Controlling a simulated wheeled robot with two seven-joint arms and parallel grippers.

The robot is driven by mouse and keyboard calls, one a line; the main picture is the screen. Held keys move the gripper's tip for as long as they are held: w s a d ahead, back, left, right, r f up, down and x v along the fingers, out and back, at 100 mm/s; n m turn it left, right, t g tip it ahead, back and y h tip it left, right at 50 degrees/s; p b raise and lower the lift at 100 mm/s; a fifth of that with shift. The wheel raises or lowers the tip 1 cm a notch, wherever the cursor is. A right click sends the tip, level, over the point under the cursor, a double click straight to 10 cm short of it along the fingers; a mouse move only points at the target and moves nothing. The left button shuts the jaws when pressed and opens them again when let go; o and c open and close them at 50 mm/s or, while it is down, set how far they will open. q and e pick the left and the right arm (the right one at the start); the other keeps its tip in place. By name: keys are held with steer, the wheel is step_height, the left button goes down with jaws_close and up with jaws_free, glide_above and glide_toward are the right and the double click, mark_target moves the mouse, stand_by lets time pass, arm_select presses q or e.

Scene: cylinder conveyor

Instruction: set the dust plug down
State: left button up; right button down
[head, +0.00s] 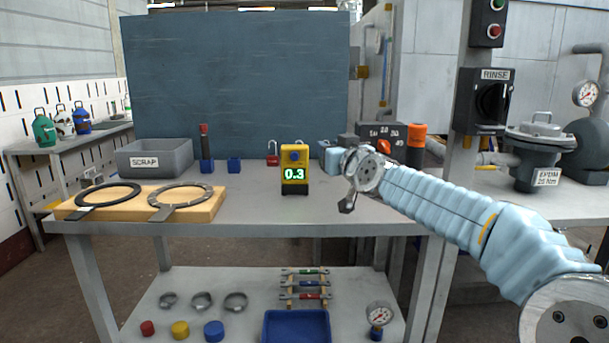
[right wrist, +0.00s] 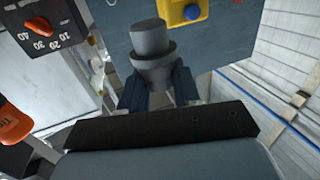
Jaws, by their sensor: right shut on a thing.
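The dust plug (right wrist: 152,42) is a dark grey stepped cylinder, seen close up in the right wrist view. My right gripper (right wrist: 157,82) is shut on it, with a dark blue finger on either side of its narrower end. In the head view my right gripper (head: 347,202) is over the front part of the workbench (head: 255,209), right of the yellow gauge. I cannot make out the plug there, and whether it touches anything is not clear. My left gripper is in neither view.
The yellow gauge reading 0.3 (head: 295,176) stands mid-bench. A grey SCRAP bin (head: 153,158) and a wooden board (head: 143,213) with two rings are at left. A dial box (head: 381,131) and orange-topped tool (head: 416,137) stand behind my right arm. Bench space left of the gauge is clear.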

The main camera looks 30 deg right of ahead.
steer(key=w+a+f, duration=0.2)
steer(key=f, duration=0.1)
steer(key=w+a+f+b, duration=0.1)
steer(key=f, duration=0.1)
steer(key=shift+w+f, duration=0.25)
steer(key=shift+w, duration=0.15)
steer(key=shift+w+a+f+b, duration=0.15)
steer(key=shift+f+b, duration=0.15)
steer(key=shift+f, duration=0.7)
steer(key=shift+w+a+f+b, duration=0.1)
steer(key=shift+f+b, duration=0.2)
steer(key=shift+f, duration=0.7)
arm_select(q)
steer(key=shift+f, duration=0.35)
arm_select(e)
steer(key=c, duration=0.8)
jaws_free()
